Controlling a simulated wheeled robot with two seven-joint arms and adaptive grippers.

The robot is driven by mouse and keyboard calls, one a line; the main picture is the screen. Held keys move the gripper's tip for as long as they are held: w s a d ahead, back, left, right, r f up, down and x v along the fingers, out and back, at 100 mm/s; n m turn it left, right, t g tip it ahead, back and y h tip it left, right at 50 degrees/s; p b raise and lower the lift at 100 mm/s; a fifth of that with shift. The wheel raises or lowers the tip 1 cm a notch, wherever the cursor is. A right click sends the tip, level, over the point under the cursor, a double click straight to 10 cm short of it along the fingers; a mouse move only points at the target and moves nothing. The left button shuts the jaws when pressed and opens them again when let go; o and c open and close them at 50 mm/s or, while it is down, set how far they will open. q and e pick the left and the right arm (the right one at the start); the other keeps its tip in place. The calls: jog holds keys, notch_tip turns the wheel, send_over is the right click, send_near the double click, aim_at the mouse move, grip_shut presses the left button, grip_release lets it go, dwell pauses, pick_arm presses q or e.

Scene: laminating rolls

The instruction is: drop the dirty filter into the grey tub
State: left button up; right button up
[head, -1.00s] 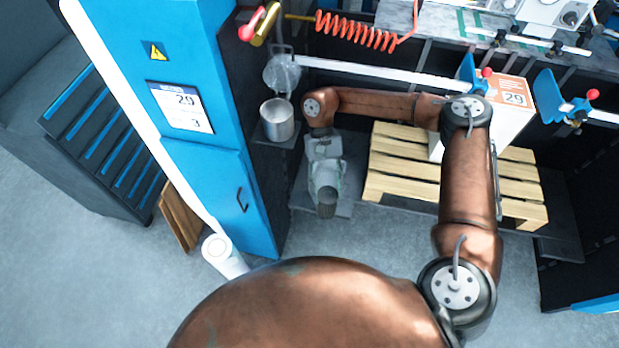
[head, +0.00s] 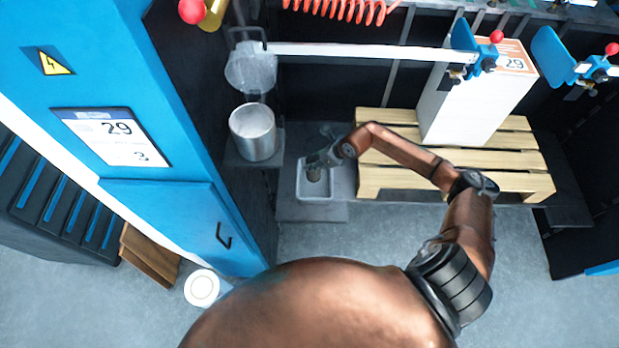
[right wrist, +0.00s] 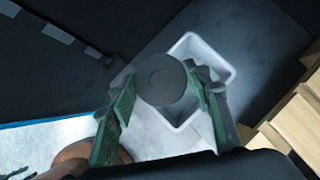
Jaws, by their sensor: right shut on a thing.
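My right gripper (head: 318,165) points down over the grey tub (head: 302,188), which rests on a dark low shelf. It is shut on the dirty filter (head: 314,175), a small dark cylinder that shows over the tub's opening. In the right wrist view the filter (right wrist: 163,82) is a dark round end between the green-padded fingers. The tub (right wrist: 226,72) lies beyond it there, its opening partly covered by the filter. How far the filter is above the tub floor is hard to tell. My left gripper is not in view.
A metal canister (head: 254,135) stands open on a bracket, close left of my gripper, under a round grey cover (head: 250,68). A wooden pallet (head: 400,178) with a white box (head: 465,110) stands to the right. A blue cabinet (head: 170,215) closes off the left.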

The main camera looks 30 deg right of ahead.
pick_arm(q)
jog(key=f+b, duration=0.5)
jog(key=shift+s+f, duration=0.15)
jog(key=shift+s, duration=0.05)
pick_arm(e)
jog(key=w+d+f+m+h, duration=0.1)
jog(key=d+f, duration=0.3)
jog(key=f, duration=0.4)
jog(key=shift+w+m, duration=0.3)
jog(key=shift+m, duration=0.5)
jog(key=shift+r, duration=0.15)
jog(key=o, duration=1.6)
jog(key=v, duration=1.2)
jog(key=shift+s+a, duration=0.15)
jog(key=shift+a, duration=0.1)
